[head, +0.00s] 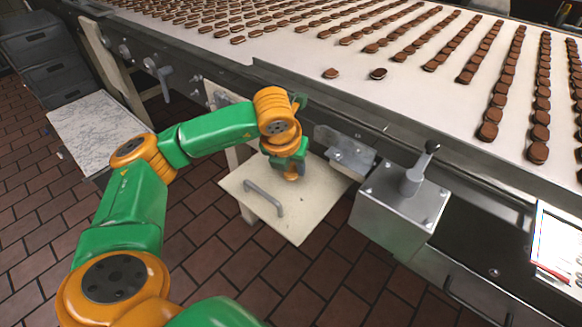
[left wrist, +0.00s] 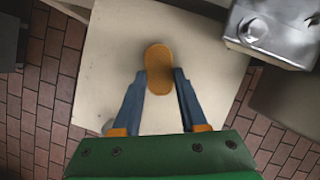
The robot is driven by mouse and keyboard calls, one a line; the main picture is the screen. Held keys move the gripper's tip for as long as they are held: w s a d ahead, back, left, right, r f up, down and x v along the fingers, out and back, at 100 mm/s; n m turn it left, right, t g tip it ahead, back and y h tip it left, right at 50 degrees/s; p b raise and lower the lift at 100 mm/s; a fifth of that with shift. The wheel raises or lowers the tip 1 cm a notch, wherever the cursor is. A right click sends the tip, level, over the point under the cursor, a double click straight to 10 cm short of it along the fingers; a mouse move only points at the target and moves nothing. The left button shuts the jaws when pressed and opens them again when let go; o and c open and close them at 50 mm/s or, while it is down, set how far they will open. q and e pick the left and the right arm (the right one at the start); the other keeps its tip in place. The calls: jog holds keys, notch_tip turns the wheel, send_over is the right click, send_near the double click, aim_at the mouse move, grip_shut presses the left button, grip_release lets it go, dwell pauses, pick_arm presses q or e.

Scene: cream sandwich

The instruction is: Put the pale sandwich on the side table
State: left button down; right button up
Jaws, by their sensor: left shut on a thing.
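The pale sandwich (left wrist: 158,68), a tan-orange oval, is held between the two blue-grey fingertips of my left gripper (left wrist: 160,82) in the left wrist view. In the head view my left gripper (head: 291,170) points down over a cream side table (head: 300,226) with a grey handle on its top. The same cream top (left wrist: 110,58) lies below the sandwich in the left wrist view. The sandwich appears to be above the top; the exact gap is hard to tell. My right gripper is not in view.
A wide conveyor (head: 290,52) carries rows of dark sandwiches behind the cream table. A metal control box (head: 400,208) with a lever stands to its right. A marble-topped cabinet (head: 97,128) stands at the left. Brown floor tiles are clear in front.

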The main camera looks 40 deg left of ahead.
pick_arm(q)
jog(key=shift+f, duration=0.4)
jog(key=shift+f, duration=0.1)
jog(key=shift+f+b, duration=0.15)
jog(key=shift+b, duration=0.15)
jog(key=shift+c, duration=2.2)
grip_release()
